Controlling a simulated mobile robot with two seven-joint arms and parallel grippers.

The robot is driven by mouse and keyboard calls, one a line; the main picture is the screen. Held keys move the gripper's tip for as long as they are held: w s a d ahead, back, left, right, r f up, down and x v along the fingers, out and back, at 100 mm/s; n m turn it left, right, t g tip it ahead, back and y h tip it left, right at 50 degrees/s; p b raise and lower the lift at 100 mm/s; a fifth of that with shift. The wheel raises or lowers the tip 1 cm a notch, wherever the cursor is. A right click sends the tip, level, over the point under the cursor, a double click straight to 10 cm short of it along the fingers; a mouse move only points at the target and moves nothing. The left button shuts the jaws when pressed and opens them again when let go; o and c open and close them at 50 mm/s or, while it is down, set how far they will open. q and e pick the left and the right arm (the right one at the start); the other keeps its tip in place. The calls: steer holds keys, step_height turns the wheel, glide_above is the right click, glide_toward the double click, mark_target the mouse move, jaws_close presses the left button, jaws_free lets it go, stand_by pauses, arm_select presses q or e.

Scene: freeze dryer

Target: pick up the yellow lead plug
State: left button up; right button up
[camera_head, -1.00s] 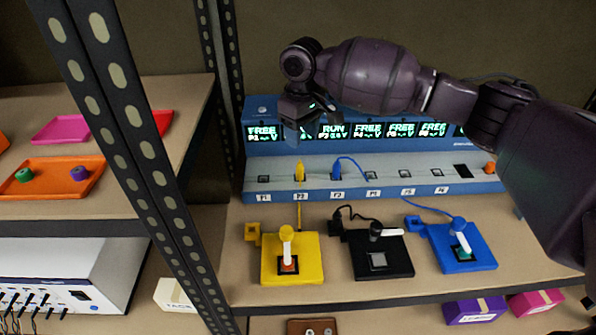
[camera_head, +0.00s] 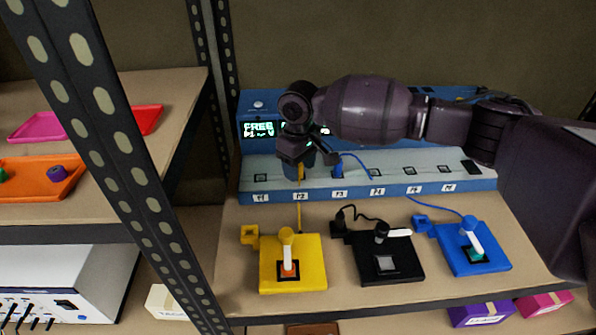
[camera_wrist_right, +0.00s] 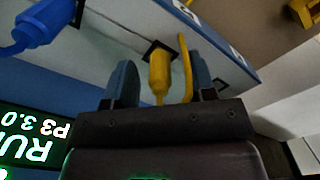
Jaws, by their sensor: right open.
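The yellow lead plug (camera_head: 300,173) stands in the socket above the P2 label on the blue and grey power unit (camera_head: 390,178). It also shows in the right wrist view (camera_wrist_right: 159,72), seated in its dark socket. Its yellow cable runs down to the yellow stand (camera_head: 293,263). My right gripper (camera_head: 300,165) is over the plug, partly hiding it. In the right wrist view its two blue-grey fingers are open, one on each side of the plug and cable, with gaps showing. My left gripper is not in view.
A blue plug (camera_head: 337,168) stands in the socket just right of the yellow one. Black (camera_head: 384,258) and blue (camera_head: 467,247) stands sit on the shelf in front. A perforated shelf post (camera_head: 125,165) rises on the left. My right arm hides most displays.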

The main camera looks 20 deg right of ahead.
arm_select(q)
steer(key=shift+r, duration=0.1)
arm_select(e)
steer(key=shift+r, duration=0.25)
jaws_close()
step_height(320, 180, up, 7)
steer(key=shift+r+p, duration=0.15)
steer(key=shift+p, duration=0.85)
arm_select(q)
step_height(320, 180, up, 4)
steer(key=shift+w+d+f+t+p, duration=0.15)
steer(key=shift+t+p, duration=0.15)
steer(key=shift+p, duration=0.95)
arm_select(e)
step_height(320, 180, up, 13)
steer(key=shift+f, duration=0.2)
